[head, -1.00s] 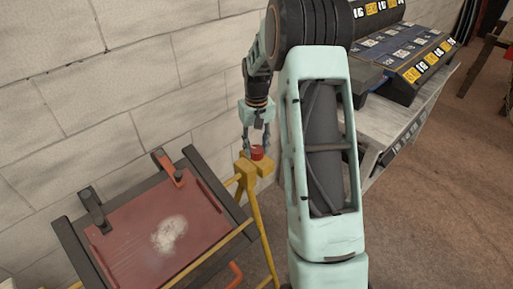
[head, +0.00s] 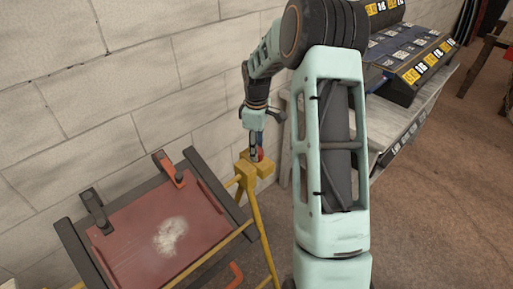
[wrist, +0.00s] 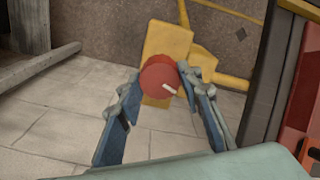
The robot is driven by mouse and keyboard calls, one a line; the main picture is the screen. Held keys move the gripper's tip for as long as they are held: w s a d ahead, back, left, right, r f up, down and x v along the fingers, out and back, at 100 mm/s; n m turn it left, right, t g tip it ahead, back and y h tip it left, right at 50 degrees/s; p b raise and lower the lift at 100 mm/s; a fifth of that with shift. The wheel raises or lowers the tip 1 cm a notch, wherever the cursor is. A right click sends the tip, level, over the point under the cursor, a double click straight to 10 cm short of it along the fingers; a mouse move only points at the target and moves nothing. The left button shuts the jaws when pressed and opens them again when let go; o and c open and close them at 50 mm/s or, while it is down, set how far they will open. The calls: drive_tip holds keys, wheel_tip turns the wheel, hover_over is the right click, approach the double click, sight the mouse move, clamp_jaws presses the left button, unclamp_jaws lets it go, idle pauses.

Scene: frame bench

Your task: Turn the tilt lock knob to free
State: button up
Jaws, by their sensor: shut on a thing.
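The red round knob (wrist: 157,76) sits on a yellow block (wrist: 165,45) of the frame. Its short white mark points to the lower right in the wrist view. My gripper (wrist: 160,82) is shut on the knob, with one finger on each side. In the head view my gripper (head: 257,151) points down over the yellow block (head: 264,167), and only a little red of the knob shows between the fingers.
A yellow stand (head: 262,225) carries a tilted dark red panel (head: 135,230) with dark side rails and orange-red levers. A block wall (head: 150,80) stands close behind. A bench (head: 405,125) with labelled bins is at the right.

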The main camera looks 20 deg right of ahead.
drive_tip(key=shift+n, duration=1.3)
drive_tip(key=shift+n+p, duration=0.3)
drive_tip(key=o, duration=1.2)
drive_tip(key=shift+c, duration=0.2)
wheel_tip(320, 180, up, 12)
